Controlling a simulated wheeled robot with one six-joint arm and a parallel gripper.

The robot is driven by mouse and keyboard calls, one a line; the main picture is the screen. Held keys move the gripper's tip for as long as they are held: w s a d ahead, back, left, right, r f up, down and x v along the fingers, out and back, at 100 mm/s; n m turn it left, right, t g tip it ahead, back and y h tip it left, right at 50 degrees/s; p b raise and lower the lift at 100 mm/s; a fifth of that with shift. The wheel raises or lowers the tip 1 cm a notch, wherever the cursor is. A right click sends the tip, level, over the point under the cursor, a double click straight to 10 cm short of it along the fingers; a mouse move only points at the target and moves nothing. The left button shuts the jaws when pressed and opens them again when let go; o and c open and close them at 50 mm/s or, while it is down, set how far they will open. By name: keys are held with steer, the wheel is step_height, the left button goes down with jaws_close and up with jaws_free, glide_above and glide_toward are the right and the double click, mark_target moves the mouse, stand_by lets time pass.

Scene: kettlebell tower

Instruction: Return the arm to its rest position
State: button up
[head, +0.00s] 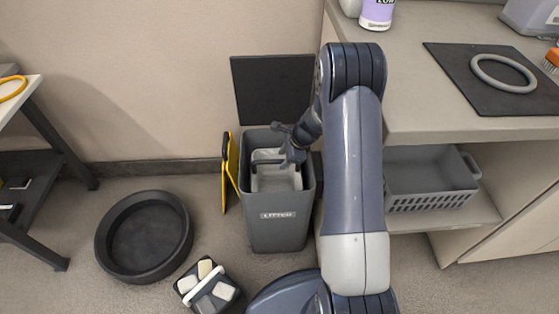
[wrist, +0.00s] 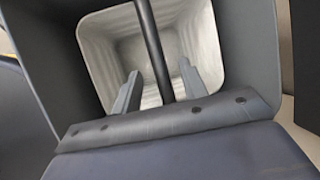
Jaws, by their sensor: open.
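My arm (head: 355,160) rises in the middle of the head view and bends over to the left. My gripper (head: 280,160) is at the mouth of the grey litter bin (head: 277,230), over its open top. In the wrist view my gripper (wrist: 160,90) shows two grey fingers spread apart. A pale container (wrist: 100,60) with ribbed walls shows beyond them, inside the bin; it also shows in the head view (head: 275,181). A dark bar (wrist: 153,45) runs between the fingers in the picture. I cannot tell whether the fingers touch the bar or the container.
The bin's black lid (head: 272,88) stands up against the wall. A yellow sign (head: 230,172) leans left of the bin. A round black tub (head: 145,236) and a caddy (head: 209,287) are on the floor. The counter (head: 410,100) and a grey basket (head: 430,180) are on the right.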

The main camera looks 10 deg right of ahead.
mark_target(278, 163)
steer(key=p+v, duration=0.1)
steer(key=v, duration=0.4)
steer(key=shift+d+r, duration=0.1)
steer(key=shift+r, duration=0.2)
steer(key=b+x, duration=0.2)
steer(key=x, duration=0.8)
steer(key=shift+r, duration=0.1)
